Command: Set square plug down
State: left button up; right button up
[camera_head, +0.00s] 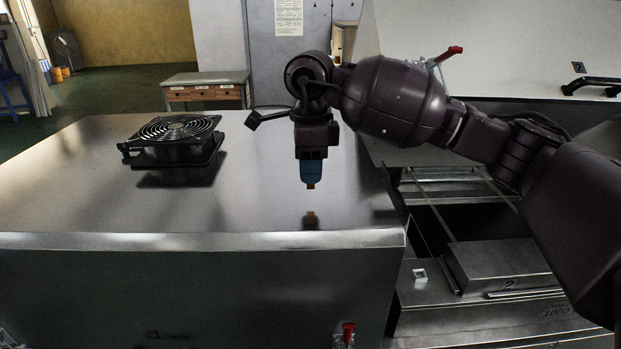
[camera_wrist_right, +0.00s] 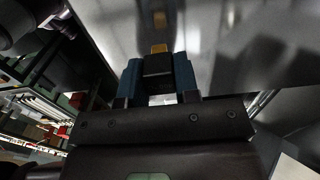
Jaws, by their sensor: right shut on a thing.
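My right gripper (camera_head: 311,182) points straight down above the shiny metal top (camera_head: 260,205), near its front right part. Its blue fingers are shut on the square plug, a dark block with a gold tip (camera_head: 311,187). In the right wrist view, the plug (camera_wrist_right: 158,68) sits between the two blue fingertips of the gripper (camera_wrist_right: 158,76), gold tip outward. The tip is apart from the metal top, and its reflection shows below it. In the head view, the fingers hide most of the plug. My left gripper is not in view.
A black fan (camera_head: 175,140) stands on the metal top at the left. Between fan and gripper the top is clear. The top's right edge is close to my right arm. Beyond it lie an open recess, a metal box (camera_head: 498,265) and a small white square piece (camera_head: 420,275).

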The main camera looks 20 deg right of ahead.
notch_tip(320, 180, down, 2)
jog(key=shift+f, duration=0.45)
jog(key=shift+f, duration=0.15)
jog(key=o, duration=1)
jog(key=shift+r, duration=0.25)
notch_tip(320, 180, up, 12)
jog(key=shift+f+b, duration=0.1)
jog(key=shift+b, duration=0.65)
